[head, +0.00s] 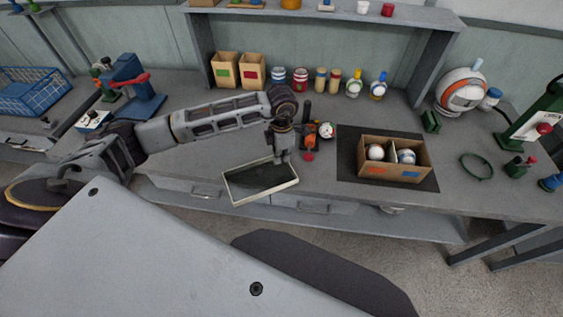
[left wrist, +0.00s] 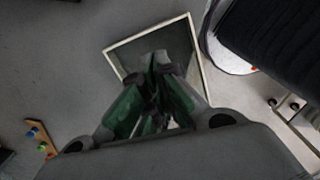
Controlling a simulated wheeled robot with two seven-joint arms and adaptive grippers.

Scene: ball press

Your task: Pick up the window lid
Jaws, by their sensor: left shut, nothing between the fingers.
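The window lid (head: 234,197), a flat rectangle with a cream rim and a dark pane, is at the front edge of the grey bench in the head view. I cannot tell whether it overhangs the edge. My left gripper (head: 283,159) is at the lid's far right side, pointing down, shut and empty. In the left wrist view the lid's rim (left wrist: 199,62) shows beyond my left gripper (left wrist: 158,62), whose fingertips are together over the pane area. The fingers hide part of the lid. I cannot tell whether they touch it. My right gripper is not in view.
A cardboard box (head: 407,174) with two balls stands on a dark mat (head: 350,150) to the right. An orange tool and a round gauge (head: 327,130) are just beyond the gripper. Cartons and jars line the back. A blue basket (head: 28,95) is far left.

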